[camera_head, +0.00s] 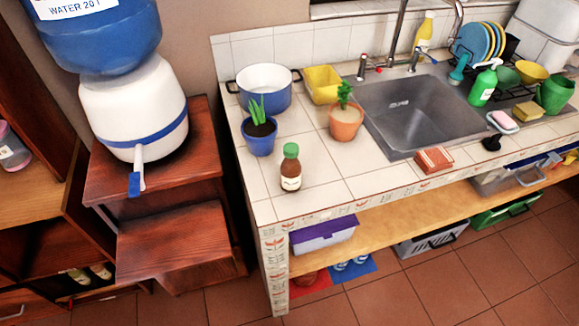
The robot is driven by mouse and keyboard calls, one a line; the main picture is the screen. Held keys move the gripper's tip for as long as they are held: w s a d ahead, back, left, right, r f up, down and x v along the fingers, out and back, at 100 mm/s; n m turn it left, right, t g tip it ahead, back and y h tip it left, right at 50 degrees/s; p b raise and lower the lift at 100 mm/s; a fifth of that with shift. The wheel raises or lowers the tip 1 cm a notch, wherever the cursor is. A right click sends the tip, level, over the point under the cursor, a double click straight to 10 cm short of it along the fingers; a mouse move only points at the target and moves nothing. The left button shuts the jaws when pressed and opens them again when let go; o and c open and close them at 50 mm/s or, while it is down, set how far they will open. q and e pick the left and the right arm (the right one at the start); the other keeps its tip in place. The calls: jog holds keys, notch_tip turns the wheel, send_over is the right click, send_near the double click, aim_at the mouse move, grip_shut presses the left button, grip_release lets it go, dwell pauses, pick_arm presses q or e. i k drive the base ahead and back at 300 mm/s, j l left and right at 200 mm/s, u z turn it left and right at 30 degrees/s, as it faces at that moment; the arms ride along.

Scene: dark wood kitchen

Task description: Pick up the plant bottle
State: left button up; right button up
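A small brown bottle (291,172) with a green cap and a pale label stands upright on the white tiled counter (325,185), near its front left corner. A blue pot with a green spiky plant (260,135) stands behind it and to the left. An orange pot with a small green plant (345,120) stands behind it and to the right. Neither of my grippers shows in this view.
A blue and white pot (265,88) and a yellow container (322,84) stand at the back of the counter. A sink (415,105) lies to the right. A red sponge-like block (434,160) lies at the front edge. A water dispenser (135,105) stands left on wooden steps.

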aim_at(291, 169)
jog(key=l+u, duration=0.1)
jog(key=u, duration=0.35)
jog(key=l+u, duration=0.6)
jog(key=l, duration=0.7)
jog(key=k+l+u, duration=0.15)
jog(key=l, duration=0.95)
jog(key=u, duration=0.05)
